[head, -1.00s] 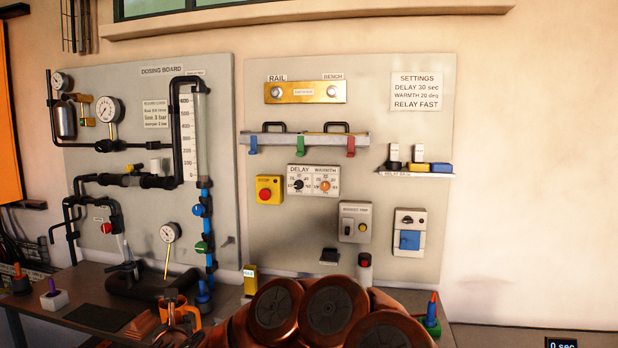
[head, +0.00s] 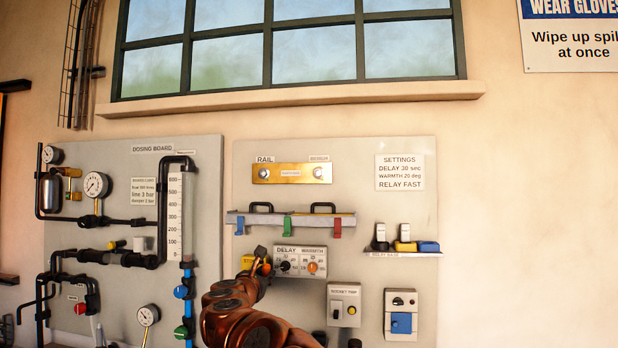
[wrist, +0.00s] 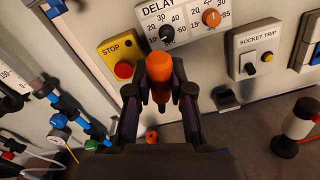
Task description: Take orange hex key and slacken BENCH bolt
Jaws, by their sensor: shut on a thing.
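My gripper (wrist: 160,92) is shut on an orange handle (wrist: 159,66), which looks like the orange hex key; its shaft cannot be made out. In the head view my gripper (head: 261,258) is raised before the wall panel, overlapping the yellow STOP box, left of the DELAY dial. The BENCH bolt (head: 317,172) is the right one of two bolts on a brass plate (head: 290,173), under the BENCH label. The RAIL bolt (head: 264,173) is at the left end. The gripper is below and left of the BENCH bolt, apart from it.
A rail shelf (head: 290,221) with black handles and coloured clips lies between gripper and brass plate. The DELAY and WARMTH box (head: 300,262) is beside the gripper. The dosing board (head: 140,215) with pipes stands left. Wall right of the panel is clear.

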